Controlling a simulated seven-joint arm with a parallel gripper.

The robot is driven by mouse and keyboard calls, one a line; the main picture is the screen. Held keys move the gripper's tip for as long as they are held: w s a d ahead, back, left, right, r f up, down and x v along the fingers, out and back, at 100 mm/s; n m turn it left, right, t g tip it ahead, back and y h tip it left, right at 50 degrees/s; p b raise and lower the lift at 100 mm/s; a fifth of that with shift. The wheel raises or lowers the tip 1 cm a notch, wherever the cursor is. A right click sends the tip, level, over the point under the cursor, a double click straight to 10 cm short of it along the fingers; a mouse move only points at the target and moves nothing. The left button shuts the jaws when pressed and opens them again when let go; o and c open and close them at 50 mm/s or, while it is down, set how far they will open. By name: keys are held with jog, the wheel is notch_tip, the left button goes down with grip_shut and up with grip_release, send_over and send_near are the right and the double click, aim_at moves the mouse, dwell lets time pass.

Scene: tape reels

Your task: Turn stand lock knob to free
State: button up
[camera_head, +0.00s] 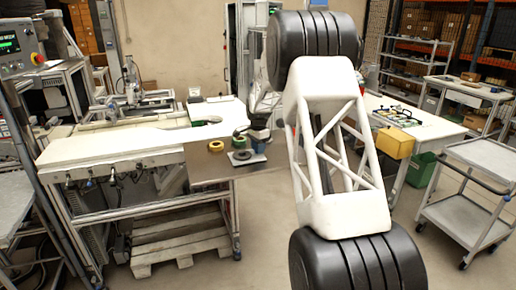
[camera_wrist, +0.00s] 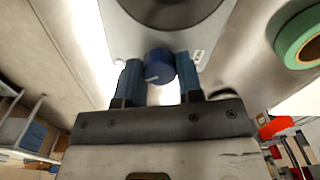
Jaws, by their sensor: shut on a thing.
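The stand lock knob (camera_wrist: 157,62) is a blue round knob with a white mark, seen in the wrist view below the stand's grey plate (camera_wrist: 125,22). A dark round part sits on that plate. My gripper (camera_wrist: 161,76) has blue fingertips, one on each side of the knob, and is shut on it. In the head view my gripper (camera_head: 258,134) is small and dark at the right end of the bench, just above the stand (camera_head: 249,160). The knob cannot be made out there.
A green tape reel (camera_wrist: 302,38) is at the right of the wrist view. In the head view a yellow reel (camera_head: 216,146) and a green reel (camera_head: 240,142) lie on the brown bench top (camera_head: 205,168). My white arm covers the middle right. A cart (camera_head: 478,157) stands at right.

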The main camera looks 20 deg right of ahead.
jog(key=shift+n, duration=2.2)
jog(key=shift+r, duration=0.1)
jog(key=o, duration=0.9)
jog(key=shift+r, duration=3.85)
